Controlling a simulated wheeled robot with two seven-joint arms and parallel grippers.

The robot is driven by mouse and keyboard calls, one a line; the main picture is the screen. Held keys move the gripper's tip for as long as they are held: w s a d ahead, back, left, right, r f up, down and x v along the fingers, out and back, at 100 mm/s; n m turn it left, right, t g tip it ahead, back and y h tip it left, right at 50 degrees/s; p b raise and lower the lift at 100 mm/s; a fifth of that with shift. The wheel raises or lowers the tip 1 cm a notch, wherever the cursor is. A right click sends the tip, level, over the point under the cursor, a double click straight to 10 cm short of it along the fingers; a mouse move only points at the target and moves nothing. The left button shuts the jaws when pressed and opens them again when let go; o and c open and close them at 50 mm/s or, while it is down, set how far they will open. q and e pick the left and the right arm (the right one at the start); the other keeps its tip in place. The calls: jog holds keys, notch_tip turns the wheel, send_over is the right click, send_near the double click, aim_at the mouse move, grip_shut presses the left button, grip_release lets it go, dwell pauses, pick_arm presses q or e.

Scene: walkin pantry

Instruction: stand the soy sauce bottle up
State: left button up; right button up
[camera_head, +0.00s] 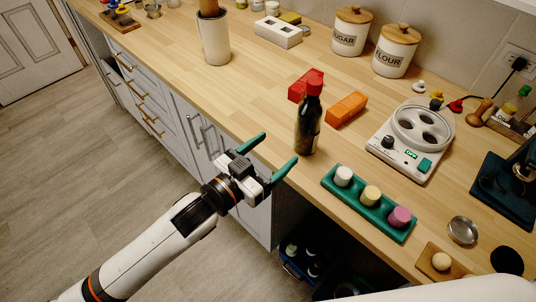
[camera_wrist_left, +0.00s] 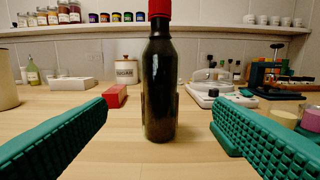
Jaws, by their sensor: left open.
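The soy sauce bottle (camera_head: 309,122) is dark with a red cap and stands upright on the wooden counter. In the left wrist view the bottle (camera_wrist_left: 160,85) stands upright in the middle, between and beyond the two green fingers. My left gripper (camera_head: 269,153) is open and empty at the counter's front edge, with its fingers pointing toward the bottle and apart from it. The left wrist view shows its fingers (camera_wrist_left: 160,138) spread wide on both sides. My right gripper is not in view.
A red block (camera_head: 305,86) and an orange block (camera_head: 346,108) lie behind the bottle. A green tray (camera_head: 377,226) with several cups sits to the right, and a white device (camera_head: 400,165) stands behind it. The counter left of the bottle is clear.

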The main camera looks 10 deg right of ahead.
pick_arm(q)
jog(key=shift+s+a, duration=0.25)
jog(key=shift+a, duration=0.05)
